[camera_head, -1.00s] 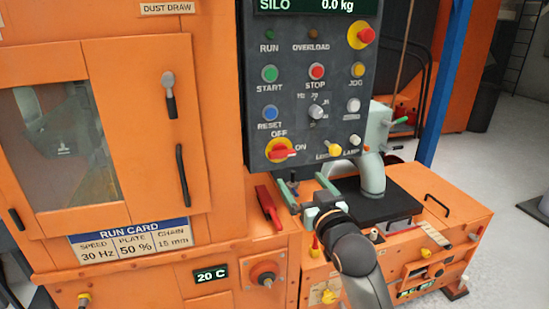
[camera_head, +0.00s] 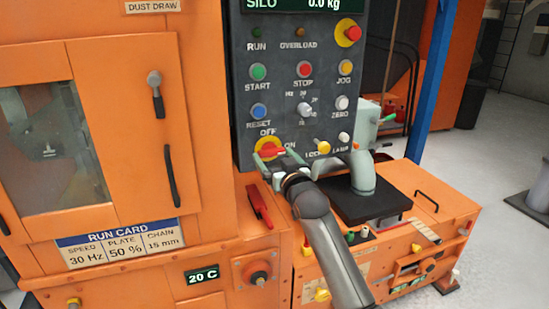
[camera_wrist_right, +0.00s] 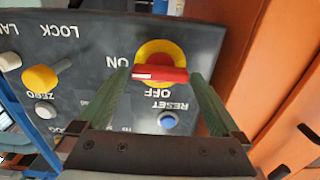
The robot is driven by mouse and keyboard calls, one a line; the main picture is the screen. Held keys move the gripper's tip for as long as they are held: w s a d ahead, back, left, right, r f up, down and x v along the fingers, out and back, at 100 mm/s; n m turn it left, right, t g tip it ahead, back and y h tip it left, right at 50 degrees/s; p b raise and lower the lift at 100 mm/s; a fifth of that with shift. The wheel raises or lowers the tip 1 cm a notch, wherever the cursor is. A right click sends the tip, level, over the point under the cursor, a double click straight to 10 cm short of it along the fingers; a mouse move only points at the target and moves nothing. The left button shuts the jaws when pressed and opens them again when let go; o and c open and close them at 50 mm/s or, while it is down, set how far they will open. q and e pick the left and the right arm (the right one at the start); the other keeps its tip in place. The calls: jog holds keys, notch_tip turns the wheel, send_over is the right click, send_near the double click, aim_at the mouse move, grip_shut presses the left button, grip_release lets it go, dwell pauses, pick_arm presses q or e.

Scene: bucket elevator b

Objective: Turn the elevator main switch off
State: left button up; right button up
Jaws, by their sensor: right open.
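The main switch is a red handle on a round yellow plate (camera_head: 268,149), low on the dark control panel, between the OFF and ON labels. Its handle lies level, with its end towards ON. It also shows in the right wrist view (camera_wrist_right: 160,73). My right gripper (camera_head: 276,167) is open just in front of the switch and partly covers its lower side in the head view. In the right wrist view its two green fingers stand to either side of the red handle, close to its two ends. I cannot tell whether they touch it. My left gripper is not in view.
The dark control panel (camera_head: 285,110) carries several buttons and a selector knob above the switch. A yellow knob (camera_head: 323,147) sits just right of my right gripper. A red lever (camera_head: 258,204) on the orange machine is below left.

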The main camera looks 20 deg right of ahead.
jog(key=shift+w, duration=0.2)
jog(key=shift+c, duration=0.2)
jog(key=c, duration=1)
jog(key=shift+o, duration=0.2)
